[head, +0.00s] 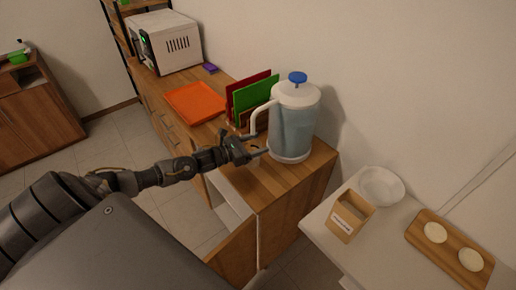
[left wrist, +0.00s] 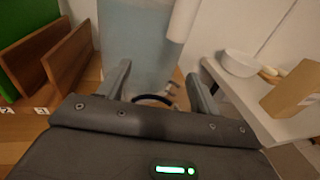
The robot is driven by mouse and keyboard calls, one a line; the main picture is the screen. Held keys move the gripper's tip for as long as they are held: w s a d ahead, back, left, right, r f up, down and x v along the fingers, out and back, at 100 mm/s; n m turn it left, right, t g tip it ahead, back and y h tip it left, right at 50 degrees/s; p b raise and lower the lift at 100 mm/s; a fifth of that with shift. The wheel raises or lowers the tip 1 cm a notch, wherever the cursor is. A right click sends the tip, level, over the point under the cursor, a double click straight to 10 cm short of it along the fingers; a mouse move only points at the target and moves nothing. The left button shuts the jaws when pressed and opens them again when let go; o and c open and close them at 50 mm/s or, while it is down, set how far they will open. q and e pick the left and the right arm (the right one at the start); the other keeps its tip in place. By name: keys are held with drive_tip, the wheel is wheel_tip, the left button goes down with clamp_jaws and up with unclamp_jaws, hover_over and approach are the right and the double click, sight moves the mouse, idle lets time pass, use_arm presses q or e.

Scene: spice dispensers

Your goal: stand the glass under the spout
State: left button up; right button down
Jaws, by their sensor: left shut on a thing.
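The dispenser (head: 292,124) is a large clear jug of bluish liquid with a white lid, a blue knob and a white base. It stands on the wooden counter. Its white curved spout (head: 259,113) comes out on the left side and points down; its lower end shows in the left wrist view (left wrist: 184,18). My left gripper (head: 260,144) is beside the jug, below the spout, with its fingers around a small see-through glass. In the left wrist view a dark round rim of the glass (left wrist: 152,100) shows between the fingers. The glass is hard to make out in the head view. My right gripper is out of view.
A rack with red and green boards (head: 255,98) stands close behind the spout. An orange tray (head: 195,102) and a microwave (head: 165,43) are farther left. To the right, a white table holds a bowl (head: 381,187), a cardboard box (head: 350,215) and a wooden board (head: 450,250).

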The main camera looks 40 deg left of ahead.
use_arm(q)
drive_tip(key=shift+w+d+r, duration=0.1)
drive_tip(key=shift+w+r, duration=0.05)
drive_tip(key=shift+w, duration=0.1)
wheel_tip(320, 180, down, 3)
drive_tip(key=shift+w+d+f+p, duration=0.1)
drive_tip(key=shift+w+p, duration=0.05)
drive_tip(key=shift+p, duration=0.7)
drive_tip(key=shift+f, duration=0.25)
drive_tip(key=shift+f, duration=0.2)
drive_tip(key=o, duration=1.1)
